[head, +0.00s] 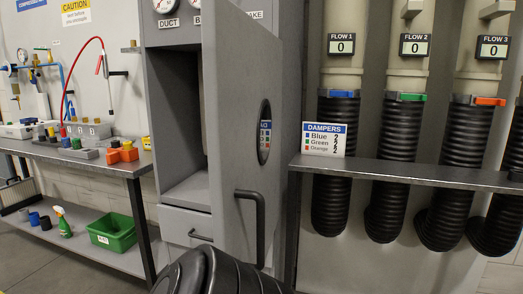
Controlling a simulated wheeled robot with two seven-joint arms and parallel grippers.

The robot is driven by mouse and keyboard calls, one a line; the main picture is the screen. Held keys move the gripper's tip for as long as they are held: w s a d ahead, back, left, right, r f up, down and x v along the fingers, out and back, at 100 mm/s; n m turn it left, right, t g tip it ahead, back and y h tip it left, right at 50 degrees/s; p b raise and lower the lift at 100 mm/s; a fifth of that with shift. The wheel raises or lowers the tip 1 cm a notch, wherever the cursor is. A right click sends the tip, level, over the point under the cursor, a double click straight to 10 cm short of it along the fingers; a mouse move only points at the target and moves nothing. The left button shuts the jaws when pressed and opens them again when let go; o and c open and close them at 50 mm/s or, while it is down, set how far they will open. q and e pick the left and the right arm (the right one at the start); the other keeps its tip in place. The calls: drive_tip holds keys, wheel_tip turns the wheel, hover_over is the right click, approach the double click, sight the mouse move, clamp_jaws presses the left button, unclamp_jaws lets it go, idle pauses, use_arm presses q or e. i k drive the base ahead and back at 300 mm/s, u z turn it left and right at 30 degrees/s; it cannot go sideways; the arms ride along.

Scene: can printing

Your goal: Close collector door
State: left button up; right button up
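The collector is a tall grey cabinet with gauges on top, and its grey door (232,130) stands open, swung out toward me. The door has an oval window and a black bar handle (258,225) low on its face. The opening (178,120) to the left of the door shows an empty-looking dark interior with a bare floor; part of the inside is hidden by the door. No fingers of my left or right gripper show. A dark, rounded shape at the bottom middle covers the area below the door; I cannot tell whether it touches the door.
A drawer (187,227) is below the opening. A workbench (70,155) with tools stands at left, with a green bin (112,232) on its lower shelf. At right, a grey shelf (420,174) crosses several black hoses. A dampers sign (324,139) stands on it.

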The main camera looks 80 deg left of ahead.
sight(243, 60)
drive_tip(key=u, duration=2.55)
drive_tip(key=i, duration=0.5)
drive_tip(key=k, duration=0.75)
drive_tip(key=u, duration=4.3)
drive_tip(key=i, duration=0.15)
drive_tip(key=z, duration=3.4)
drive_tip(key=i, duration=0.55)
drive_tip(key=z, duration=0.85)
